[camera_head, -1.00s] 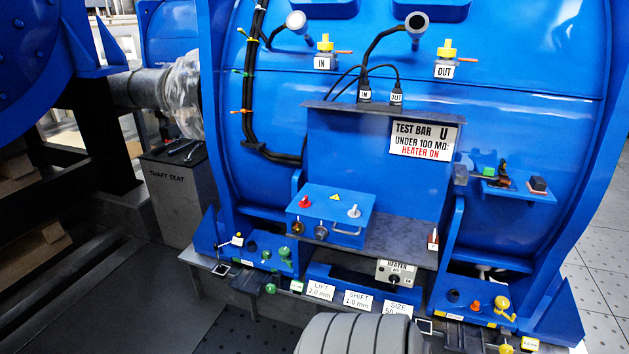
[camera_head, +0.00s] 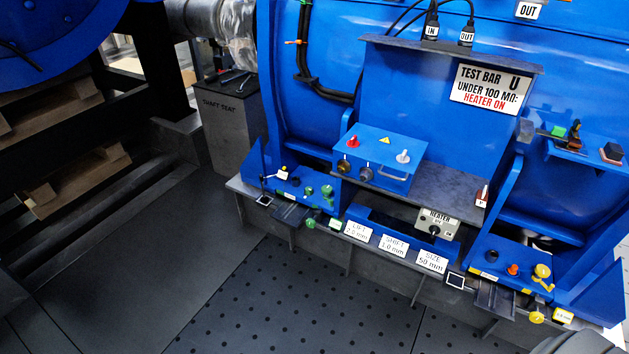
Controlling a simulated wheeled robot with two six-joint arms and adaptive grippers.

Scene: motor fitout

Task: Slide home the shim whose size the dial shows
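Neither of my grippers shows in the head view. The blue motor's left foot (camera_head: 290,187) has a thin stand with a small white-faced piece (camera_head: 283,173), perhaps the dial; its reading is too small to make out. Green knobs sit on this foot, and a dark flat plate (camera_head: 293,216) juts from below it. The right foot (camera_head: 510,262) has a red knob (camera_head: 513,269) and a yellow knob (camera_head: 542,271), with another dark plate (camera_head: 495,297) below. I cannot tell whether these plates are shims. Cards between the feet read LIFT 2.0 mm (camera_head: 357,231), SHIFT 1.0 mm (camera_head: 393,244) and SIZE 50 mm (camera_head: 432,261).
A blue test box (camera_head: 380,160) stands on a grey shelf (camera_head: 445,187) against the motor. A HEATER switch box (camera_head: 437,223) hangs below. A grey SHAFT SEAT cabinet (camera_head: 232,130) stands left with tools on top. The dotted floor plate (camera_head: 300,300) in front is clear.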

